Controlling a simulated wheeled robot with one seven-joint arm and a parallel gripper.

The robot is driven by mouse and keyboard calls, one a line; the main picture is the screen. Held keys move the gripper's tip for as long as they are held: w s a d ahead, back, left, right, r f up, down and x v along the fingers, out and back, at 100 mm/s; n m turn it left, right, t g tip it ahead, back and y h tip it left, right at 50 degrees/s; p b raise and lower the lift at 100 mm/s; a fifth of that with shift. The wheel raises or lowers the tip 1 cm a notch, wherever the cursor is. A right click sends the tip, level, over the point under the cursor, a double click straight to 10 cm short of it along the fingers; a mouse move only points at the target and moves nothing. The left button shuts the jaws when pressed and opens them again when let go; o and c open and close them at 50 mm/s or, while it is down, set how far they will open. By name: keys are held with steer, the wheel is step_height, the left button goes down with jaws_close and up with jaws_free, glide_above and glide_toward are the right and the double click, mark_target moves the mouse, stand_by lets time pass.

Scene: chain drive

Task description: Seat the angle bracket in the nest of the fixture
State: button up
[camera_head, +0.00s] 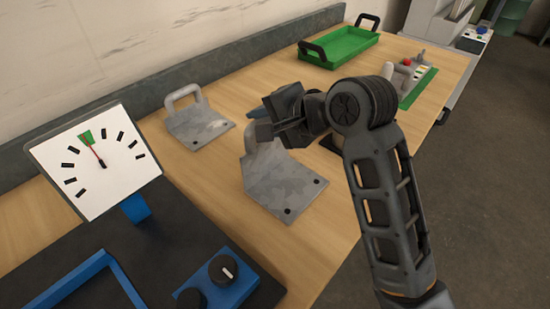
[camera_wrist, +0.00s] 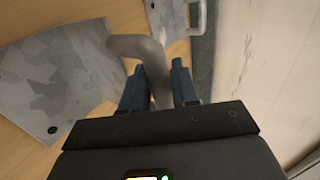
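A grey angle bracket (camera_head: 281,187) with dark holes lies on the wooden bench in the middle of the head view. Its flat plate shows at left in the wrist view (camera_wrist: 50,75). My gripper (camera_head: 262,123) is at its upright handle. In the wrist view the curved grey handle (camera_wrist: 150,55) passes between my two blue-grey fingers (camera_wrist: 160,82); whether both fingers press on it is unclear. The fixture, a black base (camera_head: 165,245) with a blue frame (camera_head: 75,285), is at lower left, partly cut off by the picture edge.
A second grey bracket (camera_head: 201,126) with a loop handle lies behind, near the wall. A white dial (camera_head: 95,160) and a blue knob box (camera_head: 222,283) stand on the black base. A green tray (camera_head: 345,48) and small parts on a green mat (camera_head: 418,85) are farther back.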

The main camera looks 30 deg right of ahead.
jaws_close()
stand_by(0.9)
steer(key=shift+r, duration=0.15)
